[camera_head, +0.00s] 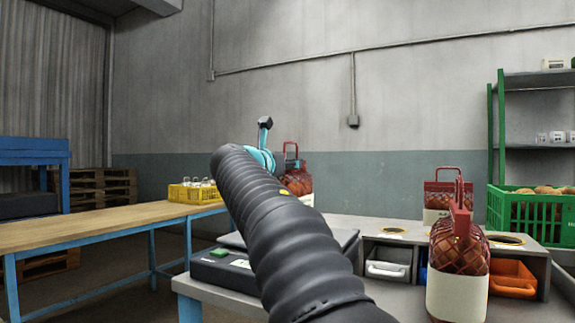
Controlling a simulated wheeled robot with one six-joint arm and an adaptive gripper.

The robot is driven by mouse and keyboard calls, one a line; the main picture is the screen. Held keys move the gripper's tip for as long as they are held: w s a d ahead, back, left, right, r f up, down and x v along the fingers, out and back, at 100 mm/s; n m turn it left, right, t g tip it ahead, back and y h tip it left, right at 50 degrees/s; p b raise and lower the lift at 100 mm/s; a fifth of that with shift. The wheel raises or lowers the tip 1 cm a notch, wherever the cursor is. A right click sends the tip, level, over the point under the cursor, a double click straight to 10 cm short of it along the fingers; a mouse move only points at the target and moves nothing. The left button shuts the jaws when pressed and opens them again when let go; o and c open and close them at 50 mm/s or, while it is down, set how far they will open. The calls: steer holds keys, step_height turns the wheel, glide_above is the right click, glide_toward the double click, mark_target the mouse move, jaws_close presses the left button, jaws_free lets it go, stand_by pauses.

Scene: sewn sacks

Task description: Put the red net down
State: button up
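A red net (297,183) with a red loop handle and a pale label band shows just right of my arm's far end. Its visible lower edge is above the back edge of the grey bench (345,222), so it hangs in the air. My gripper's fingers are hidden behind my dark ribbed arm and cyan wrist; the net hangs right at the wrist, as held. Two similar red nets stand at the right: one in front (458,262), upright with its handle up, and one farther back (443,194).
A black scale (225,272) lies on the bench, partly behind my arm. Grey (388,264) and orange (513,279) bins sit under a shelf with round holes. A green crate (530,212) is at right. A wooden table (90,231) with a yellow crate (195,193) is at left.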

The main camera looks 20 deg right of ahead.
steer(key=shift+r, duration=0.1)
steer(key=b+v, duration=0.1)
steer(key=v, duration=1.1)
steer(key=shift+s+d, duration=0.1)
